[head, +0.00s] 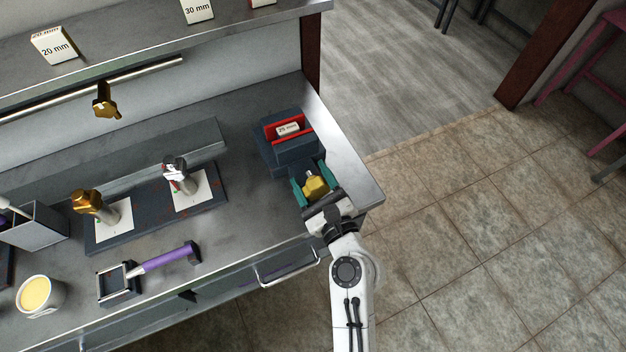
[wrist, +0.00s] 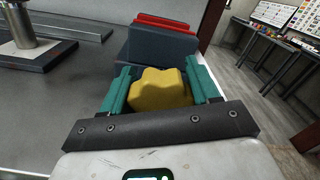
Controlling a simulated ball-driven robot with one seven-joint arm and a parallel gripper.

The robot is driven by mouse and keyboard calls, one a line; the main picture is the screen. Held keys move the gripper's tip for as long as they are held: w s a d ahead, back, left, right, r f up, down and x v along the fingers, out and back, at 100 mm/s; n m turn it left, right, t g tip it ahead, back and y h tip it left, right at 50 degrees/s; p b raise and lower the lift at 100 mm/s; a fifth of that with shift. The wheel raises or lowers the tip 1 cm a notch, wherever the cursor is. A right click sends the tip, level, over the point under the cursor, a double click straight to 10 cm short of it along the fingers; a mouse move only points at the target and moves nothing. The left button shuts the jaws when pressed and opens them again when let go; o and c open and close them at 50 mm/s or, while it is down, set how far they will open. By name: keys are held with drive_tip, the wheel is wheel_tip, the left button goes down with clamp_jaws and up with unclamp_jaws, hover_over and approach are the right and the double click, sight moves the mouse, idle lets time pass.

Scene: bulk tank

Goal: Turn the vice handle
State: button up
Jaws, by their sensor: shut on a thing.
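The vice (head: 290,150) is a dark blue-grey block with red jaws near the right end of the bench. A small white block labelled 25 mm (head: 288,129) sits between its red jaws. The vice handle (head: 315,186) is a yellow lobed knob on the vice's near side. My gripper (head: 312,184) has teal fingers, one on each side of the knob, and is shut on it. In the wrist view the yellow handle (wrist: 160,90) fills the space between the fingers, with the vice (wrist: 158,45) behind it. The fingertips' far ends are partly hidden.
A dark board with white plates (head: 110,222) carries a brass-topped post and a silver-topped post. A purple-handled tool (head: 165,258), a cup of yellow stuff (head: 38,295) and a grey bin (head: 38,228) stand to the left. A brass piece (head: 104,102) hangs from the rail.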

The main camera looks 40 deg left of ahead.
drive_tip(key=o, duration=1)
drive_tip(key=shift+c, duration=0.2)
drive_tip(key=b+v, duration=0.1)
drive_tip(key=v, duration=0.9)
drive_tip(key=shift+s+d, duration=0.15)
drive_tip(key=shift+d, duration=0.15)
drive_tip(key=shift+f, duration=0.1)
